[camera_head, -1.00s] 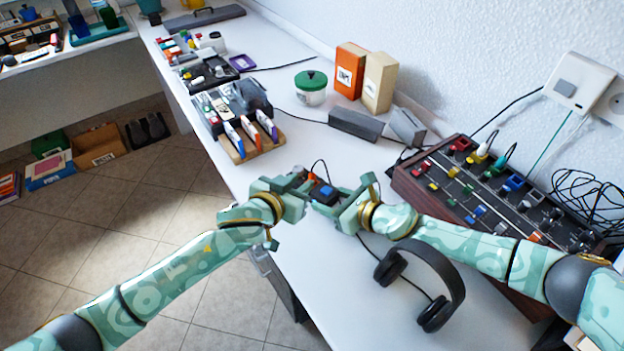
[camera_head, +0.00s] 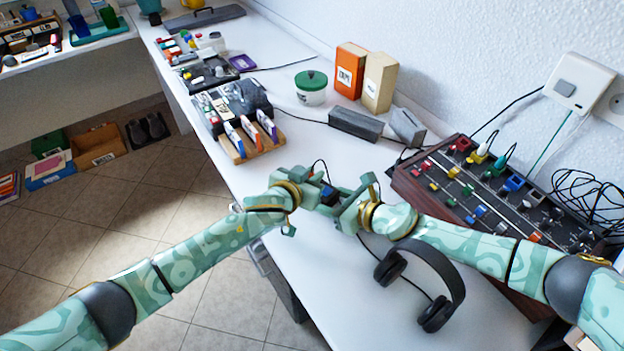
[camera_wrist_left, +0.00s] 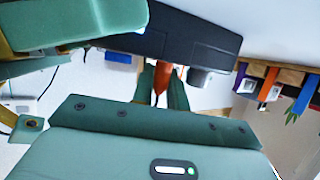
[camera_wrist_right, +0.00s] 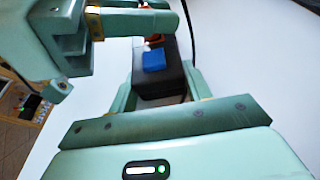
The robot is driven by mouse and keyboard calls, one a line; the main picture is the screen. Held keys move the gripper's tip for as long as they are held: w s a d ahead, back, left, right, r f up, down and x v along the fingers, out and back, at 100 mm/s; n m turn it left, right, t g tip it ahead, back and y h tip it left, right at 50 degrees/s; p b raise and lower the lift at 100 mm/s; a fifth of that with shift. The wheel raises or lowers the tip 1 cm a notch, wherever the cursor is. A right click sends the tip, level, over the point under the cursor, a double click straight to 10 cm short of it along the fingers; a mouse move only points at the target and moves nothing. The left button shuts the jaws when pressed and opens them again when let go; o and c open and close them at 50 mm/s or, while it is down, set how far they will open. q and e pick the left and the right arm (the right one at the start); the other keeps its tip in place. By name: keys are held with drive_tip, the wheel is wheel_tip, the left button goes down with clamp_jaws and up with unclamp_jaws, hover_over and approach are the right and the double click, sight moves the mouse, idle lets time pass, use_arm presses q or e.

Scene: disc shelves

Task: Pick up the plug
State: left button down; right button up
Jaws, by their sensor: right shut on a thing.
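The orange plug (camera_wrist_left: 162,78) shows in the left wrist view, sticking out of a black box (camera_wrist_left: 190,40). My left gripper (camera_wrist_left: 161,88) has its two fingers on either side of the plug, apart. I cannot tell whether either finger touches it. In the head view my left gripper (camera_head: 316,192) meets the box and hides the plug. My right gripper (camera_wrist_right: 160,95) is shut on the black box, which has a blue button (camera_wrist_right: 154,60), and holds it above the desk. In the right wrist view a bit of orange shows beside my left gripper's finger.
Black headphones (camera_head: 425,280) lie on the white desk in front. A mixer panel (camera_head: 490,195) stands at the right. A wooden rack (camera_head: 250,150) with several upright colored discs or cards is behind my left gripper. Grey blocks (camera_head: 355,123) lie behind. A dark cable runs beside the box.

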sight(312, 174)
use_arm(q)
wheel_tip(312, 174, up, 10)
drive_tip(key=shift+r, duration=0.1)
use_arm(e)
drive_tip(key=o, duration=1.2)
